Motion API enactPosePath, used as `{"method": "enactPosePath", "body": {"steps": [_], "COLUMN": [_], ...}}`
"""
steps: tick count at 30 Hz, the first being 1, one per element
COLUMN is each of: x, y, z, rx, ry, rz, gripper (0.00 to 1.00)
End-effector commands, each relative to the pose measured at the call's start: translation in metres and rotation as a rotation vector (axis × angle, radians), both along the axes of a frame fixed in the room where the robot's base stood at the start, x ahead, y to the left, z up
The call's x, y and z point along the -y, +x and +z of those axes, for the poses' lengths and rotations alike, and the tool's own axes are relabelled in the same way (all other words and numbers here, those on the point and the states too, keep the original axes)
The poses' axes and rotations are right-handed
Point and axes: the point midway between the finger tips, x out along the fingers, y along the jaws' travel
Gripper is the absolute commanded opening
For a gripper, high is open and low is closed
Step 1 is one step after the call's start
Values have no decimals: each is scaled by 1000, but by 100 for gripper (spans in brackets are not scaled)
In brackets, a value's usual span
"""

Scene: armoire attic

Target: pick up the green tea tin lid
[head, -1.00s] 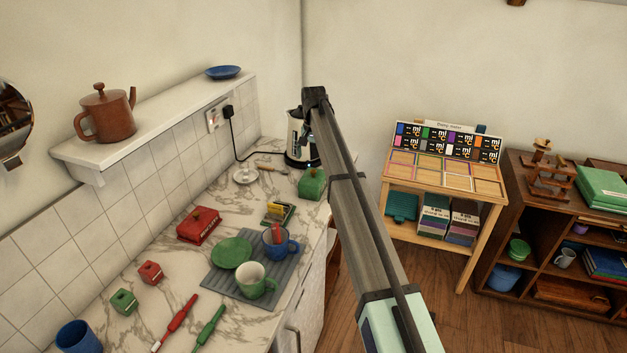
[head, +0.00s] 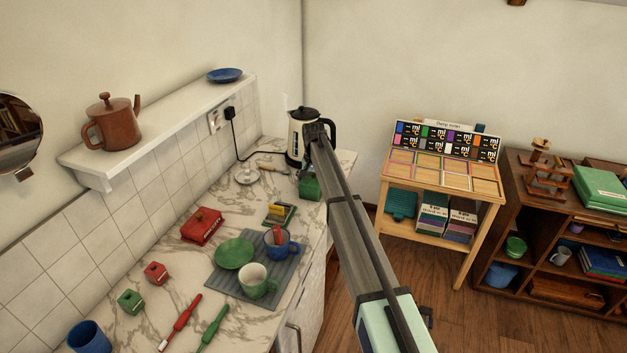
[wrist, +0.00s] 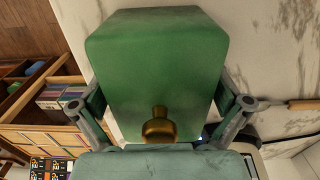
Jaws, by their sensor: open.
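The green tea tin (head: 310,188) stands on the marble counter near its far right corner, partly hidden by my arm in the head view. In the wrist view its green lid (wrist: 158,60) fills the middle, with a brass knob (wrist: 158,127) near the lower edge. My gripper (wrist: 160,108) is open, with one finger on each side of the lid and the knob between them. I cannot tell whether the fingers touch the lid. In the head view the gripper is mostly hidden at the end of my arm, above the tin.
A kettle (head: 298,138) stands just behind the tin. A white-lidded dish and a wooden-handled tool (head: 272,168) lie to its left.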

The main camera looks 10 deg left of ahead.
Motion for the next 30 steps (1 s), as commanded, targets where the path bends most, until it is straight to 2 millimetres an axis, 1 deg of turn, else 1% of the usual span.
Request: {"method": "enactPosePath", "body": {"steps": [3, 7, 8, 9, 12, 23, 26, 30], "x": [0, 0, 0, 0, 0, 0, 0, 0], "y": [0, 0, 0, 0, 0, 0, 0, 0], "z": [-4, -4, -4, -4, -4, -3, 0, 10], "rx": [0, 0, 0, 0, 0, 0, 0, 1], "ry": [0, 0, 0, 0, 0, 0, 0, 0], "rz": [0, 0, 0, 0, 0, 0, 0, 0], "gripper": [100, 100, 93, 79, 48, 47, 47, 47]}}
